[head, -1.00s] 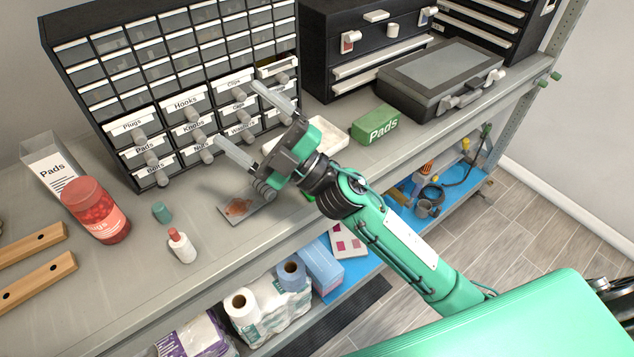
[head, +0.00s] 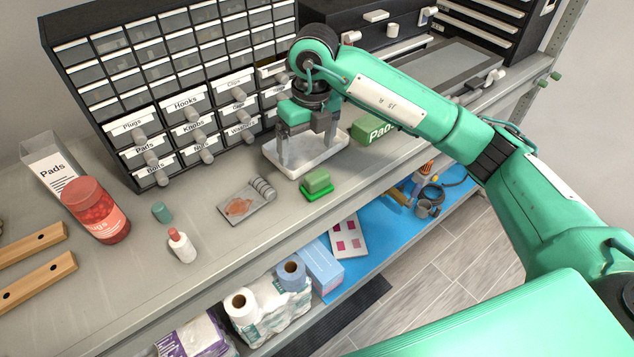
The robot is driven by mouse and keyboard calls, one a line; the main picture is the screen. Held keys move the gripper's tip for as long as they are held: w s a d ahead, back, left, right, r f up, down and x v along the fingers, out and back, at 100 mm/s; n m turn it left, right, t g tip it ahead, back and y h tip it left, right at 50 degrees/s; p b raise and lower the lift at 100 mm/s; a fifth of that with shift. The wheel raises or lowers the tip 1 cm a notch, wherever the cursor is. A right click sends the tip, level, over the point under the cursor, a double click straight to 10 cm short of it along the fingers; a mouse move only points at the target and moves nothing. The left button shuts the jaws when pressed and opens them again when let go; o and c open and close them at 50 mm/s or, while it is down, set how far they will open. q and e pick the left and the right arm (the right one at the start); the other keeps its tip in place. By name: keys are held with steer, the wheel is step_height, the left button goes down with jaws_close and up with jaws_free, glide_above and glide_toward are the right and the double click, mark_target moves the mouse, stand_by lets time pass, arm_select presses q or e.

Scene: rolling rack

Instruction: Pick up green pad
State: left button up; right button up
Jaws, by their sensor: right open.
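A small green pad (head: 317,183), a block with a brighter green bottom layer, lies on the grey bench near its front edge. My right gripper (head: 307,151) points down over the white tray (head: 322,165), behind and slightly left of the pad. Its two fingers are apart with nothing seen between them. The gripper and pad are apart. My left gripper is not in view.
A grey plate (head: 240,206) with a reddish mark lies left of the pad. A glue bottle (head: 181,246), a teal cap (head: 161,212) and a red jar (head: 95,209) stand further left. The drawer cabinet (head: 165,90) rises behind. The lower blue shelf (head: 375,232) holds other goods.

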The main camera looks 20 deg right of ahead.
mark_target(317, 174)
steer(key=shift+h, duration=0.5)
steer(key=f+p, duration=0.1)
steer(key=f, duration=0.1)
steer(key=d+f+p, duration=0.1)
steer(key=f, duration=0.2)
steer(key=d+f+p, duration=0.1)
steer(key=f, duration=0.1)
steer(key=shift+w+f, duration=0.3)
step_height(317, 174, down, 5)
steer(key=p, duration=0.3)
steer(key=shift+w+d+r, duration=0.1)
steer(key=shift+r, duration=0.05)
steer(key=shift+f, duration=0.4)
steer(key=shift+c, duration=0.4)
steer(key=c, duration=1)
